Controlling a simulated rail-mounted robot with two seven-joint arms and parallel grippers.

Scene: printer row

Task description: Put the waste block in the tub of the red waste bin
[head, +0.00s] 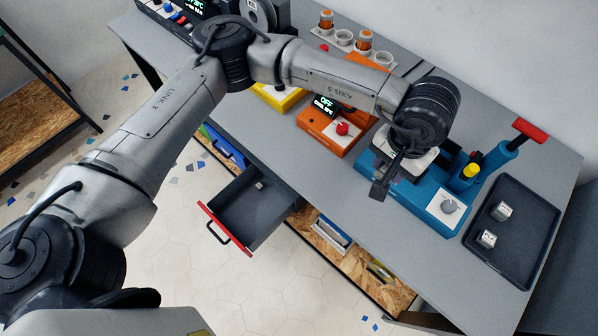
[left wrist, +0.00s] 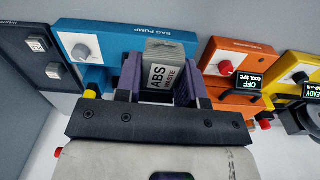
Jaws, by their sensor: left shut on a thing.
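The waste block (left wrist: 160,70), a grey block marked "ABS WASTE", is between the purple-padded fingers of my left gripper (left wrist: 158,88) in the left wrist view. The gripper is shut on it. In the head view my left gripper (head: 384,180) hangs above the front of the blue bag pump (head: 427,203); I cannot make out the block there. My right gripper is not in view.
A dark tray (head: 543,213) with two small blocks is at the right. An orange device (head: 320,127) and a yellow device (head: 277,99) stand left of the pump.

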